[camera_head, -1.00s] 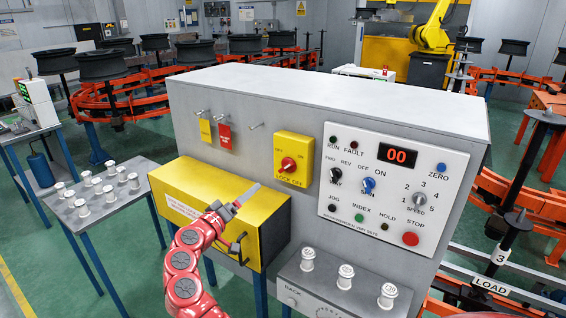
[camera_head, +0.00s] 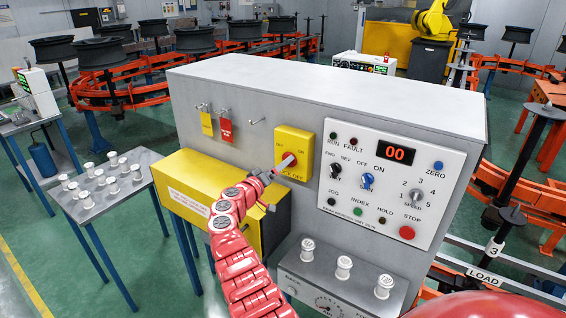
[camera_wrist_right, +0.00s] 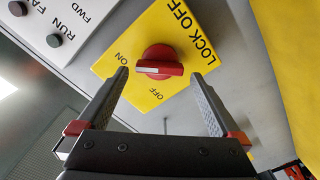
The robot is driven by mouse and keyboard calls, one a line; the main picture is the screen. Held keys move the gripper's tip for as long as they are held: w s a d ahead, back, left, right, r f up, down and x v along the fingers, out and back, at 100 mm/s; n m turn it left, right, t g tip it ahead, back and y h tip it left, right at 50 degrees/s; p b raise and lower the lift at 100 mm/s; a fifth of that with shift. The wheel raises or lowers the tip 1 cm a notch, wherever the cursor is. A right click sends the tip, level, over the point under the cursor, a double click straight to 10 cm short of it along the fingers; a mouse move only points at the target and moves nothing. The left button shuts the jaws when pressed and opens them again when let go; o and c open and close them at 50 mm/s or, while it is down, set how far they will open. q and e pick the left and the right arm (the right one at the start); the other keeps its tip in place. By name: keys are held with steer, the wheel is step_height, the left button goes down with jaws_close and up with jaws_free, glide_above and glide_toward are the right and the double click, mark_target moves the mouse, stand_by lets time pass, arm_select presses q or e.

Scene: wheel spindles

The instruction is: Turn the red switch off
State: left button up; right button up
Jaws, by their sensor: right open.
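The red switch (camera_wrist_right: 160,62) is a rotary knob on a yellow plate (camera_wrist_right: 135,90); in the head view its plate (camera_head: 306,141) is on the grey cabinet's front. In the right wrist view, the knob's white mark is at its left end, toward the ON label; OFF and LOCK OFF are also printed on the plate. My right gripper (camera_wrist_right: 161,80) is open, with one finger on each side of the knob and no visible grip on it. In the head view, this gripper (camera_head: 284,165) reaches the switch and partly hides it. My left gripper is not in view.
A white control panel (camera_head: 440,210) with knobs and buttons is right of the switch. Red and yellow tags (camera_head: 226,131) hang to its left. A yellow box (camera_head: 190,172) sits below left, and a shelf with white spools (camera_head: 344,267) is below.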

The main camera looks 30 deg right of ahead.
steer(key=shift+x, duration=1.2)
steer(key=c, duration=1.2)
steer(key=shift+b, duration=0.35)
steer(key=n, duration=0.6)
steer(key=n+b, duration=0.1)
steer(key=n, duration=0.4)
steer(key=n+b, duration=0.1)
steer(key=n, duration=0.5)
steer(key=shift+f+n, duration=0.3)
steer(key=shift+n, duration=0.3)
